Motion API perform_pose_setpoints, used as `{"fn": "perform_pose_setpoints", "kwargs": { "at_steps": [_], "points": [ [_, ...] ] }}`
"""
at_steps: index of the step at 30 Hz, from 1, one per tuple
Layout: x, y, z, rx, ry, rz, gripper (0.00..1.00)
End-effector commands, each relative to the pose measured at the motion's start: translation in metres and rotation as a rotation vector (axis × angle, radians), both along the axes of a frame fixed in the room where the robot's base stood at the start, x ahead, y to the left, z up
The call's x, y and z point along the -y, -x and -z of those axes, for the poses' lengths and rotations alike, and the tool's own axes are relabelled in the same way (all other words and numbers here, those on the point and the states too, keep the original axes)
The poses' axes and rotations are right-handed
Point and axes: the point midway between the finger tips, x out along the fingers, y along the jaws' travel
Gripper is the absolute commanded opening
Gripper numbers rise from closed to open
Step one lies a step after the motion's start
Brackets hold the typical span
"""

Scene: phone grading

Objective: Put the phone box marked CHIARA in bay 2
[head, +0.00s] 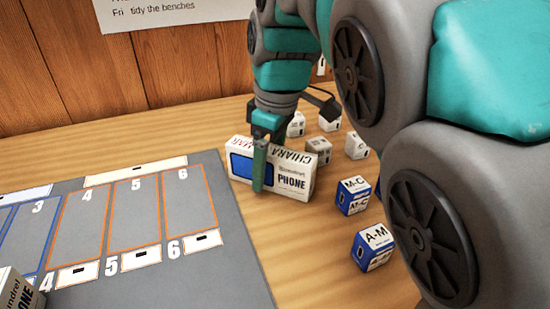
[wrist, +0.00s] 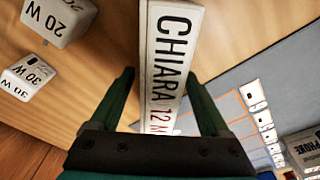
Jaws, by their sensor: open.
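The phone box marked CHIARA (head: 297,181) stands upright on the wooden table, just right of the grey bay mat (head: 240,235). It is white with a blue panel and the word PHONE on its front. My gripper (head: 262,170) is lowered over it with one finger in front of the box. In the wrist view the box top (wrist: 168,70) reads CHIARA and lies between the two open fingers of my gripper (wrist: 160,85). Bays 3 to 6 show on the mat; bay 2 is not clearly seen.
Several small white and blue blocks, such as M-C (head: 352,196) and A-M (head: 372,250), stand right of the box. Another phone box (head: 20,290) sits at the lower left on the mat. Bays 4 to 6 look empty. A wooden wall stands behind.

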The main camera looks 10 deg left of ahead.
Motion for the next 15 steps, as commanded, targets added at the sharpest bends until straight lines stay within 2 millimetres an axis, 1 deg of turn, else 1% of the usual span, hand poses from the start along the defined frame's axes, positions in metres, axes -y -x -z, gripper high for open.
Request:
{"fn": "perform_pose_setpoints", "kwargs": {
  "at_steps": [1,2,15],
  "points": [
    [0.0000,0.0000,0.0000,0.000,0.000,0.000,0.80],
    [0.0000,0.0000,0.0000,0.000,0.000,0.000,0.77],
    [-0.0001,0.0000,0.0000,0.000,0.000,0.000,0.27]
  ]
}}
